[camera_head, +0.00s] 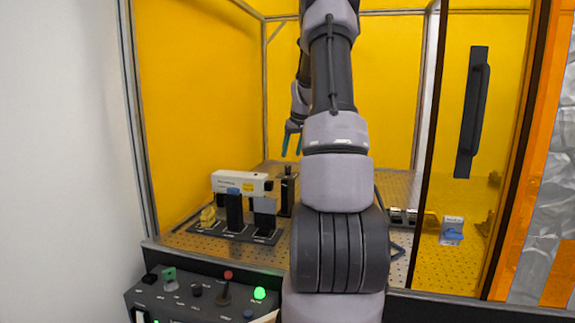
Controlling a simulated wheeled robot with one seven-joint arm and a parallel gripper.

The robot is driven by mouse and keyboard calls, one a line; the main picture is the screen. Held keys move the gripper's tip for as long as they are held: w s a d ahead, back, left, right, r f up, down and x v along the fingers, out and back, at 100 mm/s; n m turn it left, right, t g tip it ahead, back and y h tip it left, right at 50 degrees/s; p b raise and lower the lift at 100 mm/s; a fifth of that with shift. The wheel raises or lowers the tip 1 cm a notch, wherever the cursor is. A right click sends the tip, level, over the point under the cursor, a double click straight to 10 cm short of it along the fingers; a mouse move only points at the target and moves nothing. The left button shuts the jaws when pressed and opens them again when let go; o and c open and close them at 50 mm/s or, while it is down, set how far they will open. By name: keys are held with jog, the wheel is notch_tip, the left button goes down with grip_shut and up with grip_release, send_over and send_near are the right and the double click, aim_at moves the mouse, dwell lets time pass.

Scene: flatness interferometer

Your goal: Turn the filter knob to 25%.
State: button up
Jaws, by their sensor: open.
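My gripper (291,143) hangs inside the yellow-walled enclosure, above and behind the optical setup. Its two teal fingers point down, apart and with nothing between them. The labels are too small to read, so I cannot tell which part is the filter knob or what it is set to. A white instrument head (238,183) on black posts stands on the perforated breadboard, below and left of my gripper. A dark control panel (180,308) at the lower left bears a small dark knob (196,289) and a green part (169,276). My gripper touches none of these.
A red-topped lever (226,287) and a lit green button (259,293) are also on the panel. A yellow part (207,217) and a black post (287,191) flank the instrument. A door with a black handle (473,112) is at right. My arm hides the middle.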

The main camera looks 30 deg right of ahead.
aim_at(289, 167)
jog(key=x, duration=0.6)
jog(key=shift+f, duration=0.2)
jog(key=shift+c, duration=0.4)
grip_shut()
